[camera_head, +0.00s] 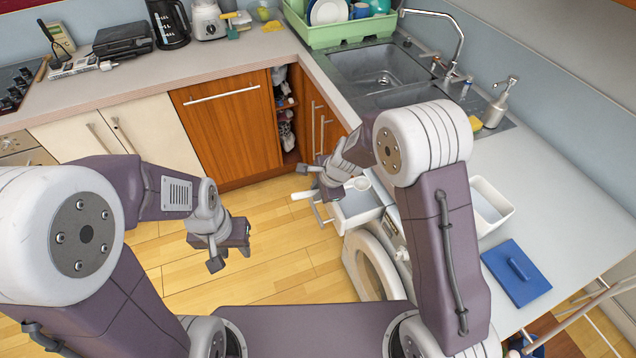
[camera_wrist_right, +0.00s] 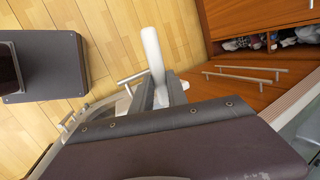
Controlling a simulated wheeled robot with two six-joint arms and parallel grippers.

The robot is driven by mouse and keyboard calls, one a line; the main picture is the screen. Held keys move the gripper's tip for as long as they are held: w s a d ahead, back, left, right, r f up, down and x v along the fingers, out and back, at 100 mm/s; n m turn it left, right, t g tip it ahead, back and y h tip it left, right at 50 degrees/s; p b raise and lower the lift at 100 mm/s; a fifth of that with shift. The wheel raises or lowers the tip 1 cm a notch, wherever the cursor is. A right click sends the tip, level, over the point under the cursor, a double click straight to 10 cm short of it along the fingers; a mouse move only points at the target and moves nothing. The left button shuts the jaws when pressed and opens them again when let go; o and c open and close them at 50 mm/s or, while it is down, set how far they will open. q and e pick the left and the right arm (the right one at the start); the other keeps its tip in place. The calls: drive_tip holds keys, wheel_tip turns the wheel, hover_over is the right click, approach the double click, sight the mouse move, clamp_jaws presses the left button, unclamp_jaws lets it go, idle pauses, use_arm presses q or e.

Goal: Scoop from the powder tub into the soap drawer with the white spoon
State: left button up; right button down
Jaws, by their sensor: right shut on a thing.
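The white spoon (camera_head: 303,195) is in my right gripper (camera_head: 328,178). Its handle sticks out to the left and its round bowl shows on the right, over or beside the soap drawer (camera_head: 357,210). In the right wrist view the spoon's pale handle (camera_wrist_right: 153,50) rises from between the fingers (camera_wrist_right: 158,95); the bowl is hidden there. I cannot tell whether the bowl holds powder. The soap drawer is pulled out from the washing machine under the counter. The white powder tub (camera_head: 502,212) stands on the counter, partly behind my right arm. My left gripper (camera_head: 231,250) is open and empty above the floor.
A blue lid (camera_head: 517,272) with a handle lies flat on the counter (camera_head: 575,200). The washing machine's round door (camera_head: 372,268) is below the drawer. The sink (camera_head: 380,75), green dish rack (camera_head: 330,32) and soap dispenser (camera_head: 500,105) are farther back.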

drive_tip(key=shift+w+r+g+h+p, duration=0.3)
drive_tip(key=shift+g+p, duration=0.5)
drive_tip(key=shift+p, duration=3.8)
drive_tip(key=shift+s+r+g+h+p, duration=0.1)
drive_tip(key=shift+r+g+p, duration=0.55)
drive_tip(key=shift+p, duration=3.95)
drive_tip(key=shift+w+a+f+g+b, duration=0.2)
drive_tip(key=shift+f+g+b, duration=0.35)
drive_tip(key=shift+b, duration=0.3)
drive_tip(key=shift+d+r, duration=0.1)
drive_tip(key=shift+r, duration=0.1)
